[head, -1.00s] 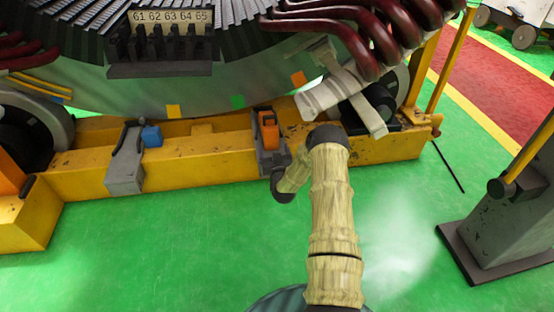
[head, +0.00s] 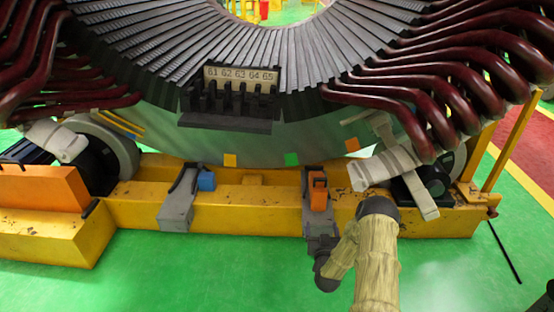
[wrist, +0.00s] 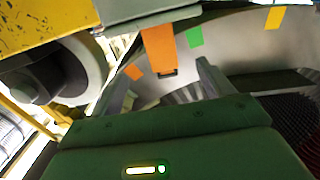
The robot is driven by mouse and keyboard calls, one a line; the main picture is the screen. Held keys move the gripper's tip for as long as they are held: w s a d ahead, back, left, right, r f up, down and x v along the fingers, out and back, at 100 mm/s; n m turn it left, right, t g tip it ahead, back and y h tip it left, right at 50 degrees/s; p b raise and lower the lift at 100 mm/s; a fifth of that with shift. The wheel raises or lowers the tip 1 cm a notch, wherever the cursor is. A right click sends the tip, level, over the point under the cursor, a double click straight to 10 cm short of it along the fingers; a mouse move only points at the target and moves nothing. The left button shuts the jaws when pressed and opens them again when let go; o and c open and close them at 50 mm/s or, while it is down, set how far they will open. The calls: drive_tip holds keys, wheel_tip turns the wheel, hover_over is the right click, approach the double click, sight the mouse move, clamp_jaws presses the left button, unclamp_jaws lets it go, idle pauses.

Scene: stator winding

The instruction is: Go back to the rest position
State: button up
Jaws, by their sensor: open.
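In the wrist view my gripper (wrist: 164,70) is open, its two fingers spread with nothing held between them. An orange block (wrist: 158,48) shows beyond the fingertips, apart from them as far as I can tell. In the head view my arm (head: 376,265) comes up from the bottom right, bent at the wrist, low in front of the yellow base. The gripper end is close to the grey bracket (head: 312,217) that carries the orange block (head: 318,192). The fingers are hard to make out there.
The large stator (head: 135,60) with dark red coils (head: 430,85) stands on the yellow base frame (head: 260,216). A numbered block (head: 235,121) sits at its lower rim. A second grey bracket (head: 177,208) with a blue block (head: 206,180) is to the left. Green floor (head: 200,275) in front is free.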

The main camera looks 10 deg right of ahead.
drive_tip(key=s+a+r+n+g+y+p, duration=0.1)
drive_tip(key=a+r+n+g+y+p, duration=0.3)
drive_tip(key=r, duration=0.7)
drive_tip(key=s+a+r+g+y+p, duration=0.1)
drive_tip(key=a+r+g+p, duration=0.2)
drive_tip(key=a+r+p, duration=0.6)
drive_tip(key=s+a+r+g+p, duration=0.3)
drive_tip(key=s+r+g+p, duration=0.1)
drive_tip(key=s+r, duration=0.85)
drive_tip(key=s+a+r+g+p, duration=0.2)
drive_tip(key=s+r+g+p, duration=0.15)
drive_tip(key=s+r, duration=0.9)
drive_tip(key=w+r+p+v, duration=0.1)
drive_tip(key=w+p+v, duration=0.2)
drive_tip(key=p+v, duration=1.4)
drive_tip(key=w+p+v, duration=0.4)
drive_tip(key=p+v, duration=1.3)
drive_tip(key=p, duration=0.2)
drive_tip(key=shift+a+r+m+p, duration=0.15)
drive_tip(key=shift+r+m+p, duration=0.25)
drive_tip(key=shift+r, duration=0.2)
drive_tip(key=shift+f, duration=0.1)
drive_tip(key=shift+c, duration=0.4)
